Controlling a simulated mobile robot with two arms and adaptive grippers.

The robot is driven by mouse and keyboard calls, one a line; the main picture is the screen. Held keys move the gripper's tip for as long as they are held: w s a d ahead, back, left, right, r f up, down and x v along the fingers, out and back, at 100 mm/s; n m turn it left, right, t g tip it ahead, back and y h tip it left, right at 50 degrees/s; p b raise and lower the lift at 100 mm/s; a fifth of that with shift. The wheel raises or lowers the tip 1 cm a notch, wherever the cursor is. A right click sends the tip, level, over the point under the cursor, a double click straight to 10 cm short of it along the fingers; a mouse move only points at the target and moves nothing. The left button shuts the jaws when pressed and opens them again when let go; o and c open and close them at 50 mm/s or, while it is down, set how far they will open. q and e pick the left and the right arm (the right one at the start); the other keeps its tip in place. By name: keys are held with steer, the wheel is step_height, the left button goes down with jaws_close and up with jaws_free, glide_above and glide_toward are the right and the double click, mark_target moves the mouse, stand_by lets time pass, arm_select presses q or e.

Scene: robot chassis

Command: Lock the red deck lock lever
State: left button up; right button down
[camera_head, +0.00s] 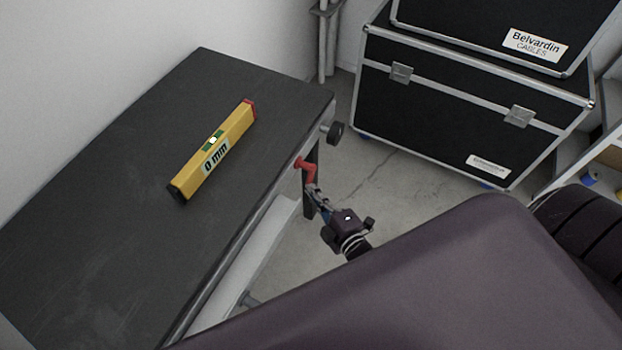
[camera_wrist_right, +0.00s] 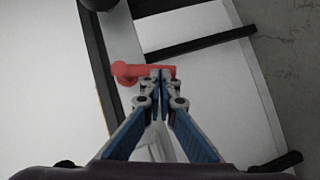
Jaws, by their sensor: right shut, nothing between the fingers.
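The red deck lock lever (camera_head: 307,167) sticks out from the right edge of the dark deck (camera_head: 110,190), near its far right corner. In the right wrist view the red lever (camera_wrist_right: 130,71) lies roughly level across the picture, just beyond my fingertips. My right gripper (camera_head: 312,190) is at the outer end of the lever. In the right wrist view its fingertips (camera_wrist_right: 160,78) are together and overlap the lever's right part; I cannot tell whether they touch it. The gripper is shut with nothing between the fingers. My left gripper does not show.
A yellow spirit level (camera_head: 230,139) marked "0 mm" lies on the deck. A black knob (camera_head: 335,132) sits at the deck's far right corner. Black flight cases (camera_head: 440,110) stand at the back right. Grey floor (camera_head: 385,180) is open between deck and cases.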

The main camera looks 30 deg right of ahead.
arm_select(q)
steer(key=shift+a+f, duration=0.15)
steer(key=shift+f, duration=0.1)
arm_select(e)
steer(key=shift+w+d+f, duration=0.3)
steer(key=shift+d+f, duration=0.05)
stand_by(0.8)
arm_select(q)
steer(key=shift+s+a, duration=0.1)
arm_select(e)
steer(key=shift+s, duration=0.1)
